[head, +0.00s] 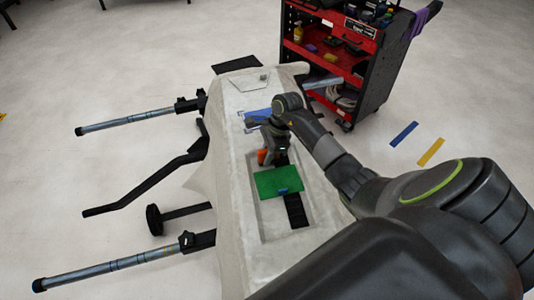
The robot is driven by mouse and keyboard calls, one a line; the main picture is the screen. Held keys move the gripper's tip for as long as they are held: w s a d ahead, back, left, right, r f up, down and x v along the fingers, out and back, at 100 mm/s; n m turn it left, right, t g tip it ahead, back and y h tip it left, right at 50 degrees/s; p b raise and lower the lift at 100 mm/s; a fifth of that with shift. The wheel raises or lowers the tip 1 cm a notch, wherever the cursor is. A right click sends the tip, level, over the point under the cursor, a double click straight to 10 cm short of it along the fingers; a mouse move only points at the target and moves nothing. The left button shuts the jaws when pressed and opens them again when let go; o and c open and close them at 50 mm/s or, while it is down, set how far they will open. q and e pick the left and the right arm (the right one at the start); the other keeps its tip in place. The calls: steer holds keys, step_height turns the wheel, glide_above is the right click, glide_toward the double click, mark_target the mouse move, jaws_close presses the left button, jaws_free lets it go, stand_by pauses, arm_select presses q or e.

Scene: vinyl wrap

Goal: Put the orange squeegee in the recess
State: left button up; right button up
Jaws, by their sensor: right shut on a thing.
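The orange squeegee (262,157) shows as a small orange patch at the fingers of my right gripper (270,156). The gripper is shut on it and hides part of it. They are over the long recess (268,222) in the top of the pale covered panel, and I cannot tell whether the squeegee touches the recess floor. My left gripper is out of view.
A green sheet (279,181) with a small blue piece at its lower edge lies across the recess, near the gripper. A blue item (258,115) lies beyond the gripper. A red and black tool cart (335,50) stands behind. Metal bars stick out left of the panel (237,185).

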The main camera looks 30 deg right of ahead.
steer(key=shift+f, duration=0.15)
steer(key=o, duration=0.9)
steer(key=shift+r, duration=0.25)
steer(key=shift+d+r, duration=0.2)
steer(key=shift+r, duration=0.1)
steer(key=b+v, duration=0.2)
steer(key=v, duration=0.7)
steer(key=shift+s+d+r+b, duration=0.1)
steer(key=shift+d+r+b, duration=0.05)
steer(key=shift+r+b, duration=0.2)
steer(key=shift+s+d+r, duration=0.1)
steer(key=shift+r, duration=0.65)
